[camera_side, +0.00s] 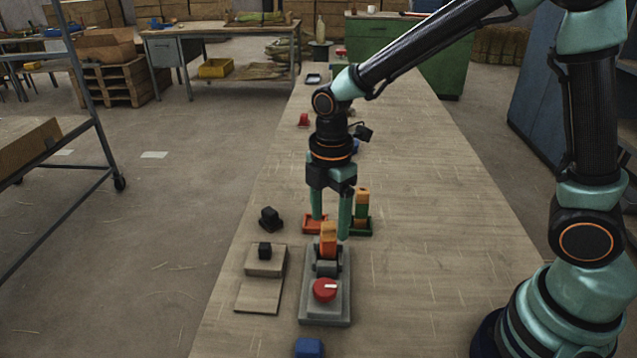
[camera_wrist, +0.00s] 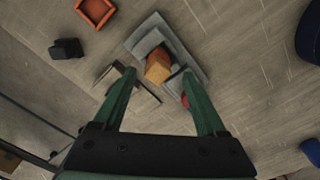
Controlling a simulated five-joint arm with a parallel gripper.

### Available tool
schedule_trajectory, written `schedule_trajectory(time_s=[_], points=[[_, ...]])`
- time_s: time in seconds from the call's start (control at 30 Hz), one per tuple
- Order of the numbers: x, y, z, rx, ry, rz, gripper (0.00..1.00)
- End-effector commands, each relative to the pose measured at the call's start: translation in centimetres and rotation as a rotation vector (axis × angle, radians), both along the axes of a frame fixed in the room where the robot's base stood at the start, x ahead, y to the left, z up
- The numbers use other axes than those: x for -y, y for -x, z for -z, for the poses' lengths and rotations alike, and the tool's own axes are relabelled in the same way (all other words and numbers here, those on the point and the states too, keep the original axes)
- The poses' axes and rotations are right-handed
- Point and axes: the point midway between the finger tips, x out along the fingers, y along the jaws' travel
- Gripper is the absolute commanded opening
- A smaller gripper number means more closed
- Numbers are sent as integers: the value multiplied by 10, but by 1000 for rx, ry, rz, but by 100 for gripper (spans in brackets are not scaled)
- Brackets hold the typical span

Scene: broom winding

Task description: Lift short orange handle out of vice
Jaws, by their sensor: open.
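The short orange handle (camera_side: 328,239) stands upright in the grey vice (camera_side: 327,270). Its top shows in the wrist view (camera_wrist: 158,68), beyond my fingertips, with the vice (camera_wrist: 188,62) around it. My gripper (camera_side: 331,228) is open above and around the level of the handle's top, its two green fingers apart. In the wrist view my gripper (camera_wrist: 160,78) has nothing between its fingers that I can see held. I cannot tell whether a finger touches the handle. The vice has a red round knob (camera_side: 325,290) at its front.
An orange tray (camera_side: 313,229) and a green tray (camera_side: 368,230) holding an orange-and-green upright piece (camera_side: 362,205) stand just behind. A wooden stepped block (camera_side: 262,285) with a black piece and another black piece (camera_side: 269,219) lie left. A blue block (camera_side: 309,347) is in front. The bench's right side is clear.

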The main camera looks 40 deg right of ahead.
Motion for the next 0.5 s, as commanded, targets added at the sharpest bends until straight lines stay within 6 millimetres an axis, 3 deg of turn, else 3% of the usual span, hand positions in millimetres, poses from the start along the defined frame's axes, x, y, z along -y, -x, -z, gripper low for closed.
schedule_trajectory(time_s=[0.2,0.5], points=[[1,-2,33,-6,2,1,74],[1,-3,44,0,0,1,74]])
